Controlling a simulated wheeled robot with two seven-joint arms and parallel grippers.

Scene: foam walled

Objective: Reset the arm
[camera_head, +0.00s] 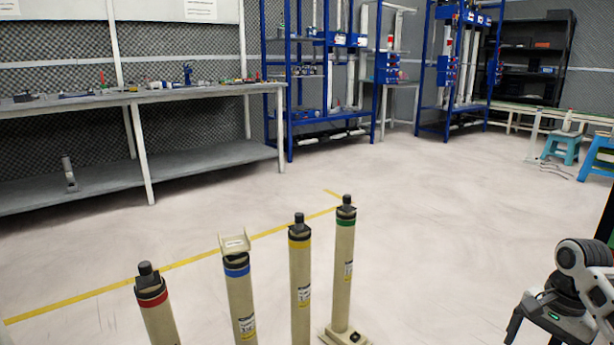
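My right arm (585,285) shows at the lower right edge, white and grey with dark joints and a small green light. A dark part (516,325) at its lower left end runs toward the bottom edge; it may belong to my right gripper, and the fingertips do not show clearly. I cannot see anything held there. My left arm and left gripper are not in view.
Several beige upright tubes stand in front, with a red band (152,299), blue band (237,270), yellow band (299,243) and green band (346,221). A workbench (150,97), blue racks (290,80) and stools (562,147) stand farther off. Open floor (440,220) lies between.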

